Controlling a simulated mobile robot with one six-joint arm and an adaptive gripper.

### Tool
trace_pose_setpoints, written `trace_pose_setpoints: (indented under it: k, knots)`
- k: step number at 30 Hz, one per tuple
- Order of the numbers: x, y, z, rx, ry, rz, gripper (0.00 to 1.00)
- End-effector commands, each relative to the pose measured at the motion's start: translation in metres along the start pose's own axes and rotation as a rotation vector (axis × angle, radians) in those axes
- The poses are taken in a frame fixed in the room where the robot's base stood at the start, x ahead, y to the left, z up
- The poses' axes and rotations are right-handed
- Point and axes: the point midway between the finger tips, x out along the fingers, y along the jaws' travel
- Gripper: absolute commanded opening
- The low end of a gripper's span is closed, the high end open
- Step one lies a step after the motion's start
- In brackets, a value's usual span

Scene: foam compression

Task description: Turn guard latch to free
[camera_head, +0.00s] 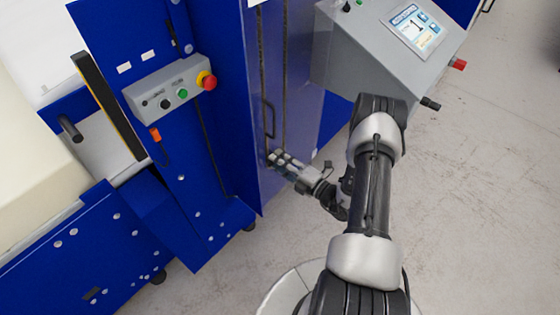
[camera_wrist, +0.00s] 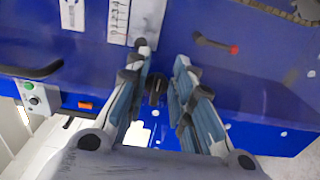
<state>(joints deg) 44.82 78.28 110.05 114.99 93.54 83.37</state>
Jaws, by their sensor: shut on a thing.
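The blue guard panel (camera_head: 290,75) stands upright at the centre of the head view. My gripper (camera_head: 276,158) reaches its face low down, just below a black bar handle (camera_head: 268,118). In the wrist view my gripper (camera_wrist: 163,60) has its two fingers on either side of a small black knob (camera_wrist: 155,88), which appears to be the guard latch. The jaws are shut on it. In the head view the fingers hide the latch, and I cannot tell which way it is turned.
A grey control box with a screen (camera_head: 415,28) juts out above my arm. A button box (camera_head: 170,88) with a red stop button is on the left column. In the wrist view a red-tipped black lever (camera_wrist: 215,43) is on the blue surface. Open floor (camera_head: 480,190) lies right.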

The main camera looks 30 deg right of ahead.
Motion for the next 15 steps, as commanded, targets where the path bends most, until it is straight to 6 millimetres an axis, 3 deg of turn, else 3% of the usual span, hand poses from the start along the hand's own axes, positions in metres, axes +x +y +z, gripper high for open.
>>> trace_pose_setpoints:
  k: [5,6,8,15]
  knots:
    - [-0.0001,-0.0006,-0.0007,0.001,0.001,-0.001,0.00]
    - [-0.0001,-0.0006,-0.0007,0.001,0.001,-0.001,0.23]
    - [-0.0001,-0.0005,-0.0007,0.001,0.001,-0.001,0.27]
    - [0.0000,-0.0002,-0.0003,0.000,0.000,0.000,0.28]
